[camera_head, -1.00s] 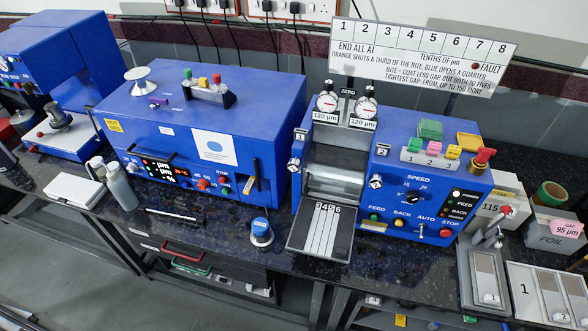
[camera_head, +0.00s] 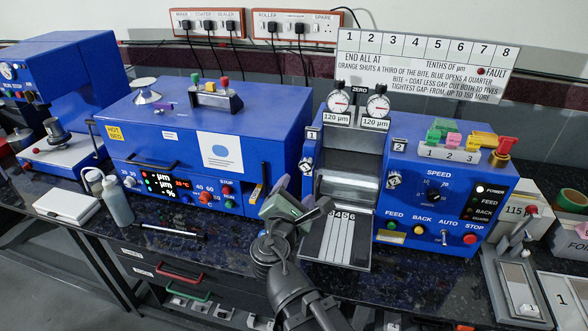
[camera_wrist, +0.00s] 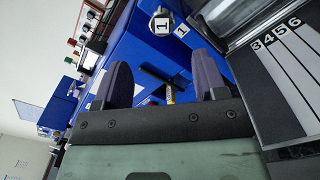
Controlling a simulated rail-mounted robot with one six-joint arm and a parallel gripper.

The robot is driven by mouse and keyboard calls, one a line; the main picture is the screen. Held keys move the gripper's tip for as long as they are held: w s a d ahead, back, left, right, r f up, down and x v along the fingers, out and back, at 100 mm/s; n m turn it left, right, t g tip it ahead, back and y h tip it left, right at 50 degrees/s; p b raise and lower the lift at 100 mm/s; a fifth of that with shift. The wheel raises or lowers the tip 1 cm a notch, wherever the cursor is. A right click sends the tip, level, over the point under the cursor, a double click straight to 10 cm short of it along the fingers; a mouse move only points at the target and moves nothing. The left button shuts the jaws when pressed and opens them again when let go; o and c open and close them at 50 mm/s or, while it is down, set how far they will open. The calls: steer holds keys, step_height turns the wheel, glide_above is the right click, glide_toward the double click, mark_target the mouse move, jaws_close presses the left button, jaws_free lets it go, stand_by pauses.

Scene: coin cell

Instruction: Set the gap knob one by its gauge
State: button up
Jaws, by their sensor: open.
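Gap knob one (camera_head: 308,166) is a small silver knob on the left side of the blue roller machine (camera_head: 445,190), below a "1" label.
Knob two (camera_head: 394,180) is on the machine's front panel. The ramp (camera_head: 335,240) with numbered strips juts out right of my gripper. The blue coater (camera_head: 210,140) stands close on the left. A sign (camera_head: 425,65) stands behind the gauges.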

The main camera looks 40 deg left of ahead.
mark_target(306, 167)
steer(key=x, duration=1.1)
steer(key=shift+d, duration=0.1)
steer(key=c, duration=0.9)
steer(key=shift+m, duration=0.5)
steer(key=m, duration=0.4)
steer(key=shift+d+f, duration=0.1)
steer(key=shift+m, duration=2.5)
steer(key=o, duration=0.9)
